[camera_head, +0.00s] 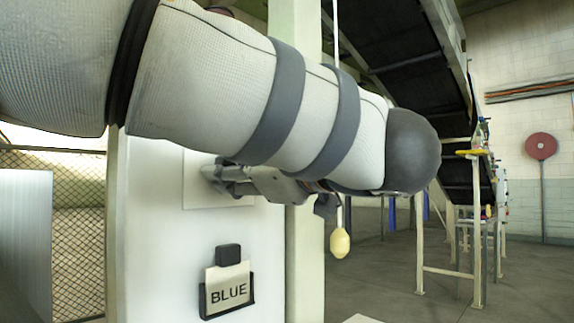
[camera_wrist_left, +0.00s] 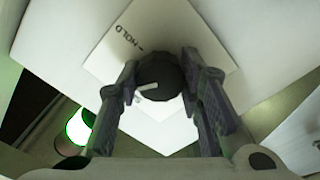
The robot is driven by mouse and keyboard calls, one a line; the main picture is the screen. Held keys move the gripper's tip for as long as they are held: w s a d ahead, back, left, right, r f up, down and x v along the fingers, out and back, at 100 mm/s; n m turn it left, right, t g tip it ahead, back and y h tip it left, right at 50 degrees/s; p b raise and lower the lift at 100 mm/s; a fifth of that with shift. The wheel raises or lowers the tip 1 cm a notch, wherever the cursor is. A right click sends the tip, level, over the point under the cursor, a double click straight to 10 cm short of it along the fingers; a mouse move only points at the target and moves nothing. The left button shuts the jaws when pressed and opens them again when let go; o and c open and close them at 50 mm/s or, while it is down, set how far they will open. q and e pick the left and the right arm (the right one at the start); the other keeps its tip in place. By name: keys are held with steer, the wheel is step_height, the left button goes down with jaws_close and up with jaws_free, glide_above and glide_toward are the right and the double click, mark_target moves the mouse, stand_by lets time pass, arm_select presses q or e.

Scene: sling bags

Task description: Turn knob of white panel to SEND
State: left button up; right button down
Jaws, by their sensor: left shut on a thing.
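The white panel (camera_head: 196,192) is on the front of a white column, mostly behind my left arm. My left gripper (camera_head: 214,176) is at the panel, its fingers partly hidden by the arm. In the left wrist view, the dark round knob (camera_wrist_left: 160,72) sits on the white panel (camera_wrist_left: 190,40) between the two fingers of my left gripper (camera_wrist_left: 163,88), which is shut on it. A pale pointer mark on the knob is toward the lower left of the picture. The word HOLD shows at the upper left of the knob. No SEND mark is visible. My right gripper is not in view.
A black holder with a card reading BLUE (camera_head: 228,290) is below the panel. A yellow pull bulb (camera_head: 340,243) hangs on a cord to the right. A dark conveyor (camera_head: 400,60) rises behind. A mesh fence (camera_head: 78,230) is at left.

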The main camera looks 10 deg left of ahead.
arm_select(q)
steer(key=n, duration=0.5)
steer(key=shift+n, duration=0.3)
stand_by(0.5)
steer(key=o, duration=1.2)
steer(key=shift+w, duration=0.1)
steer(key=shift+c, duration=0.2)
